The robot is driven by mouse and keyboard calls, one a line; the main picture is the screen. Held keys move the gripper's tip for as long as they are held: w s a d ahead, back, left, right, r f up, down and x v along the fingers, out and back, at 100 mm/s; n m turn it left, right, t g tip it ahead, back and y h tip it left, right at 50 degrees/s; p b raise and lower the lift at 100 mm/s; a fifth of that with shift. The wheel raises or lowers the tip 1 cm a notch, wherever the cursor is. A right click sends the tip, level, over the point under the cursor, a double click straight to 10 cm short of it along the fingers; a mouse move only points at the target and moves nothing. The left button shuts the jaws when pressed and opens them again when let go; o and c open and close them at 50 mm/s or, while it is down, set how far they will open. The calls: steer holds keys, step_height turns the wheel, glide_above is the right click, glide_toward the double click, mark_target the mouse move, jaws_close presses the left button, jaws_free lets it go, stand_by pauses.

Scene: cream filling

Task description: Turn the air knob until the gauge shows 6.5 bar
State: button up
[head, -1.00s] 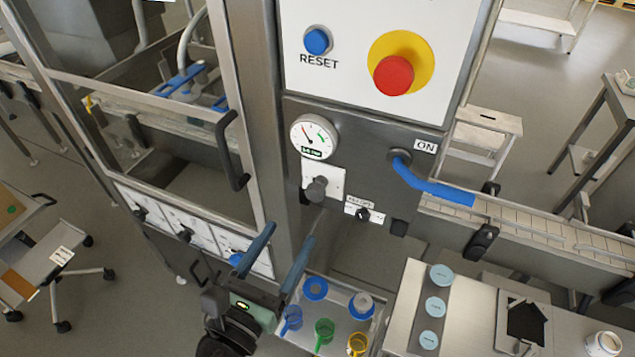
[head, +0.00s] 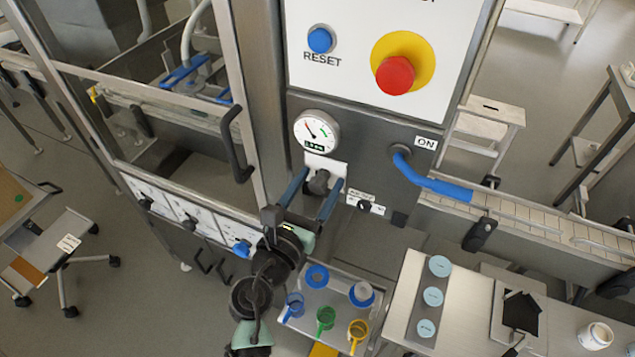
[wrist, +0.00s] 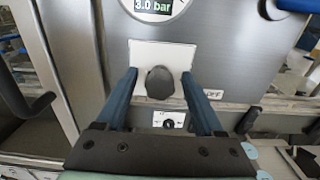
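The air knob (head: 319,183) is a dark grey knob on a white plate below the gauge. The round gauge (head: 316,131) has a white dial with a green arc. Its display (wrist: 154,5) reads 3.0 bar in the wrist view, where the dial is mostly cut off. My gripper (head: 312,187) is open in front of the plate, with its blue fingers on either side of the knob. In the wrist view the knob (wrist: 160,83) sits between the fingertips (wrist: 159,76), with a visible gap on each side.
A blue lever (head: 435,187) marked ON sticks out to the right of the gauge. A red stop button (head: 395,75) and a blue RESET button (head: 320,40) are above. A small switch (head: 364,205) is below right of the knob. A tray (head: 335,327) with coloured scoops stands below.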

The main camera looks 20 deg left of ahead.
jaws_close()
